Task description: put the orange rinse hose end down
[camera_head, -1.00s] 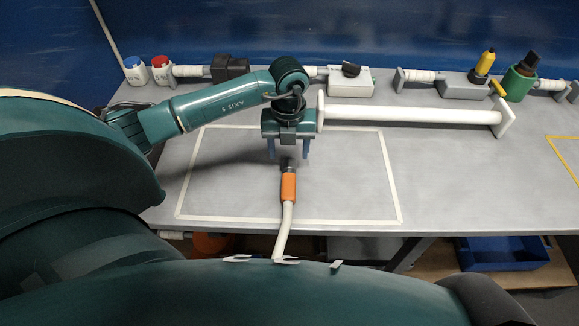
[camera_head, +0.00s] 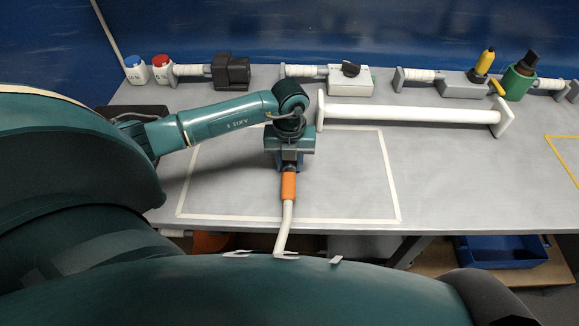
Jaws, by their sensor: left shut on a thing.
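The orange rinse hose end (camera_head: 288,186) is inside the white-outlined rectangle (camera_head: 354,220) on the grey bench, with its pale hose (camera_head: 284,230) running toward me over the front edge. My left gripper (camera_head: 289,168) is shut on the far end of the hose end, from above. Its fingers are mostly hidden under the gripper body. I cannot tell whether the hose end touches the bench. My right gripper is not in view.
A white horizontal tube (camera_head: 410,114) with end plates lies behind the rectangle. Bottles with a blue cap (camera_head: 136,72) and a red cap (camera_head: 162,70), a pump-like black block (camera_head: 231,71), and valves line the back. A blue bin (camera_head: 502,252) is below the bench. The bench right of the rectangle is clear.

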